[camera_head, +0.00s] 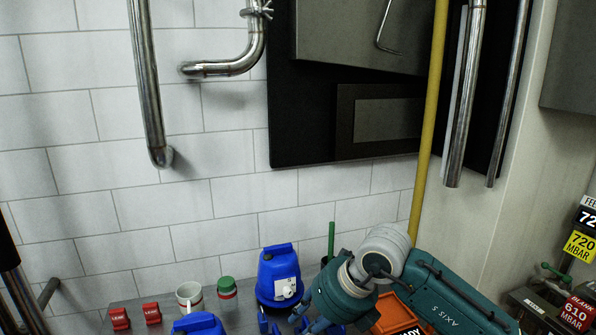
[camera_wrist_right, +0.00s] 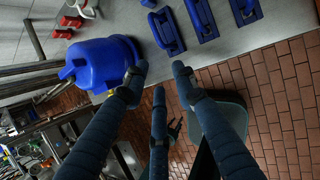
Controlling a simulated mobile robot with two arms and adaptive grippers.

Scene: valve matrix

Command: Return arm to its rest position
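My right arm (camera_head: 440,290), a teal arm marked AXIS, comes in from the lower right of the head view. Its wrist is bent down over the counter, and the right gripper (camera_head: 325,315) is at the bottom edge, partly cut off. In the right wrist view the three dark blue fingers of the right gripper (camera_wrist_right: 162,80) are spread apart with nothing between them. A large blue container (camera_wrist_right: 103,62) lies beyond the left finger; I cannot tell whether they touch. My left gripper is not in view.
On the counter (camera_head: 240,312) stand a blue canister (camera_head: 279,277), a white mug (camera_head: 189,297), a green-lidded jar (camera_head: 227,287) and red blocks (camera_head: 120,318). An orange bin (camera_head: 393,313) lies beside my arm. A yellow pipe (camera_head: 429,120) and steel pipes (camera_head: 148,80) run along the wall.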

